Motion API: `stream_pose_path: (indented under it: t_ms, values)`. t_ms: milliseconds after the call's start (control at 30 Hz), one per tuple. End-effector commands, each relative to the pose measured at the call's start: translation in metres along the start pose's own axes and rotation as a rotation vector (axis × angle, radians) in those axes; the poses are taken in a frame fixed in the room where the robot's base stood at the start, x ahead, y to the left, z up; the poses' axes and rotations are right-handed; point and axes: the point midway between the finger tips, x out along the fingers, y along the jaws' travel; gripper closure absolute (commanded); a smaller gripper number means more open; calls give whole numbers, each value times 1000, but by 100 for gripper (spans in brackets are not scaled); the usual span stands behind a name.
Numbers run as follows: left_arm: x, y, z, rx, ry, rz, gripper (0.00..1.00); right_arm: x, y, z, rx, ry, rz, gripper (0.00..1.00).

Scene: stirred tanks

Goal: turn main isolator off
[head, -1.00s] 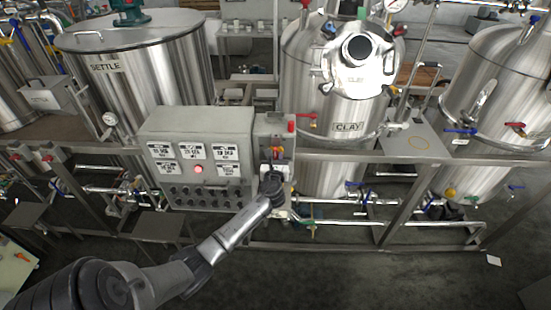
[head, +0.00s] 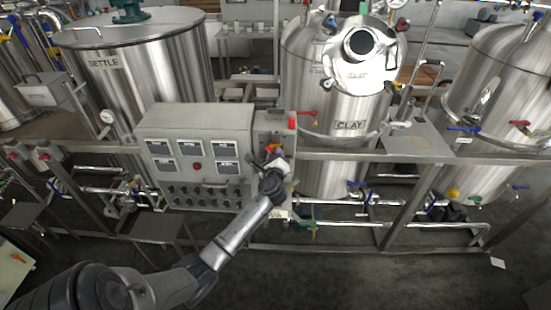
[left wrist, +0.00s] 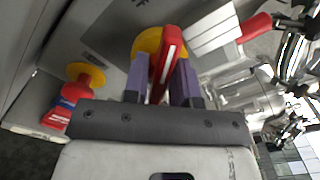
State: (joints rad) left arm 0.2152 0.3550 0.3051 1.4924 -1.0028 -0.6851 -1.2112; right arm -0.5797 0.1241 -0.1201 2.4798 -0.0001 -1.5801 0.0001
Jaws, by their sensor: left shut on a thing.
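The main isolator is a red handle on a yellow round plate (left wrist: 147,42), on the narrow grey box at the right of the control panel. In the left wrist view its red handle (left wrist: 167,58) stands between the two purple fingers of my left gripper (left wrist: 163,80), which is shut on it. In the head view my left gripper (head: 273,165) covers most of the isolator, and only a little red and yellow shows. The control panel's (head: 246,118) displays are dark, and its red lamp (head: 197,166) looks unlit. My right gripper is not in view.
A second red and yellow fitting (left wrist: 76,95) sits beside the isolator in the left wrist view. The CLAY tank (head: 310,90), SETTLE tank (head: 150,75) and rail pipes surround the panel. Floor in front is open.

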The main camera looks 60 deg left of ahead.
Motion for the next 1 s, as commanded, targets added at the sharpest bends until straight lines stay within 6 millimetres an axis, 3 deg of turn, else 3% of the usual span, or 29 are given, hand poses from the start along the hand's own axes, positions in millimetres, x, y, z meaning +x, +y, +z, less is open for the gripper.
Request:
stream_pose_path:
  t_ms: [600,1000]
  values:
    - [0,2,-2,-567,0,-1,98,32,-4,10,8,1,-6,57]
    - [0,2,-2,-789,0,-1,98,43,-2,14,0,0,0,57]
